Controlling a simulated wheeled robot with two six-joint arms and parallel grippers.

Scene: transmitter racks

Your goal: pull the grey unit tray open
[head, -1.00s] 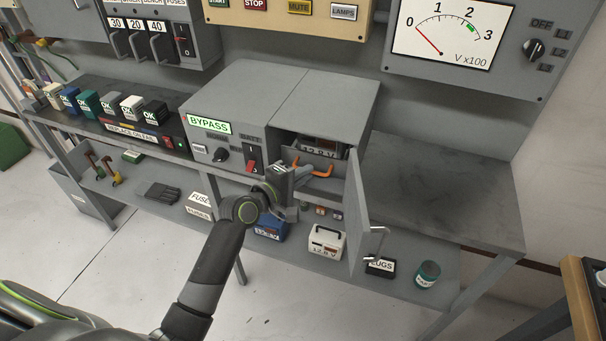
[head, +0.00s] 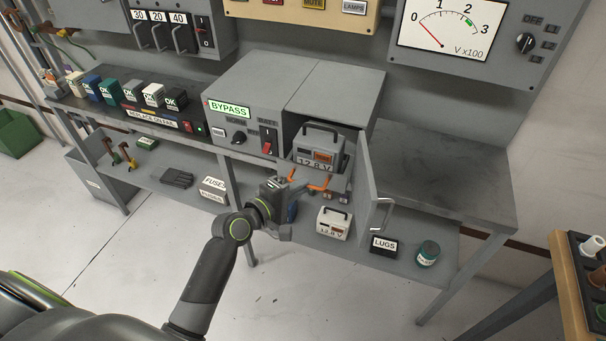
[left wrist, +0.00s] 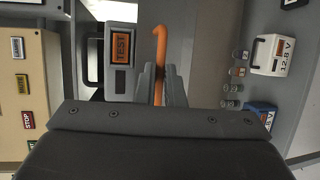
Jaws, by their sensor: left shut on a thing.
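The grey unit tray (head: 337,186) sticks out of the open bay in the grey cabinet (head: 305,85). A grey unit (head: 318,150) with a black handle and a 12.8 V label sits on it. The tray's orange handle (head: 319,186) is at its front. My left gripper (head: 285,187) is shut on this handle near its left end. In the left wrist view the gripper's fingers (left wrist: 161,85) close around the orange handle (left wrist: 158,42), beside the unit's orange TEST label (left wrist: 121,47). My right gripper is not in view.
The cabinet door (head: 371,185) stands open to the right of the tray. On the shelf below are a white 12.8 V unit (head: 333,223), a LUGS box (head: 383,245) and a teal jar (head: 428,253). The floor in front of the bench is clear.

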